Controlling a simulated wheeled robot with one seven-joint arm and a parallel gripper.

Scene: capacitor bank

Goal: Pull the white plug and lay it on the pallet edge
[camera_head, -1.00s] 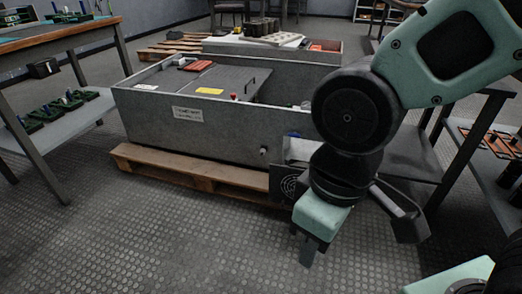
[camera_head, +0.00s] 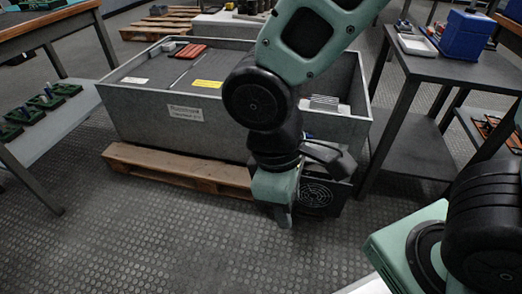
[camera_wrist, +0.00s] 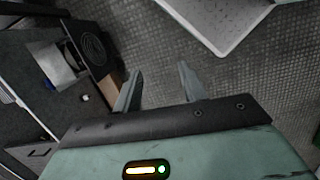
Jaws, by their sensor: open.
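A small white round part (camera_wrist: 84,97), which looks like the white plug, sits on the grey housing's wall in the wrist view. In the head view my arm hides that spot. The wooden pallet (camera_head: 170,165) lies under the housing (camera_head: 150,115); a bit of brown wood (camera_wrist: 108,88) shows beside my finger in the wrist view. My gripper (camera_wrist: 158,85) is open and empty, apart from the plug, which is to its left in the wrist view. In the head view my gripper (camera_head: 284,214) points down in front of the housing.
A dark fan unit (camera_head: 317,194) stands at the housing's front right, close to my gripper; it also shows in the wrist view (camera_wrist: 92,45). A dark table (camera_head: 440,68) with a blue box (camera_head: 468,35) stands at the right. The floor (camera_head: 150,240) in front is clear.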

